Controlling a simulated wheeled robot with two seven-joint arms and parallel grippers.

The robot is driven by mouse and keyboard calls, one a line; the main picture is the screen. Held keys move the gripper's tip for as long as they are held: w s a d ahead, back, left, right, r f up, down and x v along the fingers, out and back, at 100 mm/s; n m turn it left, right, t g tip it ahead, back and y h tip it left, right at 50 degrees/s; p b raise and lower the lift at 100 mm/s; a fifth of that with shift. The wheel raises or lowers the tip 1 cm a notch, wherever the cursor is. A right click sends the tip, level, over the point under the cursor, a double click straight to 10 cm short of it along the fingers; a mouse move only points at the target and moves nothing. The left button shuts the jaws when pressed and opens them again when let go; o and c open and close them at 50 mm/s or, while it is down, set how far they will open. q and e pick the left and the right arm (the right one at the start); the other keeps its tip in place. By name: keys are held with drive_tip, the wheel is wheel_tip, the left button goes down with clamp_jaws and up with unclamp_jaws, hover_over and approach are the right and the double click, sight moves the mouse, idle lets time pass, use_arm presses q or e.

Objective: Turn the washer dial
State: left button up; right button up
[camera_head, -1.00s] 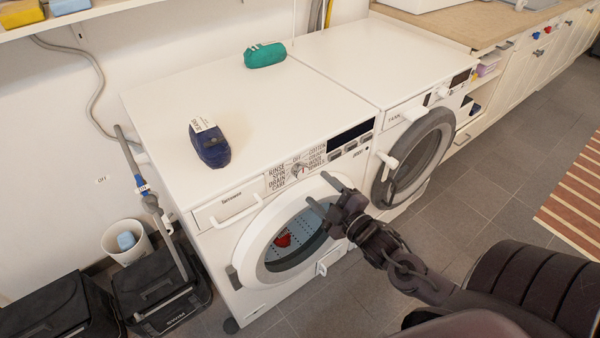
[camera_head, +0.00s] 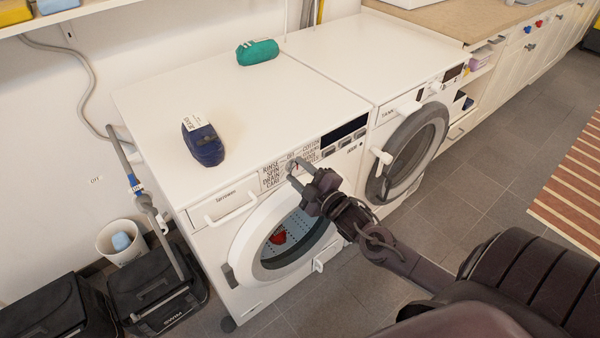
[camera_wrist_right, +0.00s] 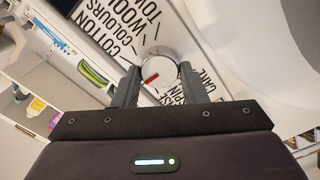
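The left white washer (camera_head: 160,140) has a program dial (camera_head: 292,167) on its front panel, ringed by printed labels. In the right wrist view the dial (camera_wrist_right: 160,74) is round and silver-white with a red pointer mark slanting to the lower left. My right gripper (camera_head: 296,173) is at the dial, which it partly hides in the head view. Its fingers (camera_wrist_right: 160,88) are apart, one on each side of the dial. I cannot tell whether they touch it. My left gripper is not in view.
A second white machine (camera_head: 330,55) stands to the right, its round grey door (camera_head: 440,130) ajar. A navy pouch (camera_head: 203,143) and a teal pouch (camera_head: 257,52) lie on top. The left washer's round door (camera_head: 240,250) is just below the dial. Black boxes (camera_head: 140,285) stand at the left.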

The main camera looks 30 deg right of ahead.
drive_tip(key=c, duration=0.5)
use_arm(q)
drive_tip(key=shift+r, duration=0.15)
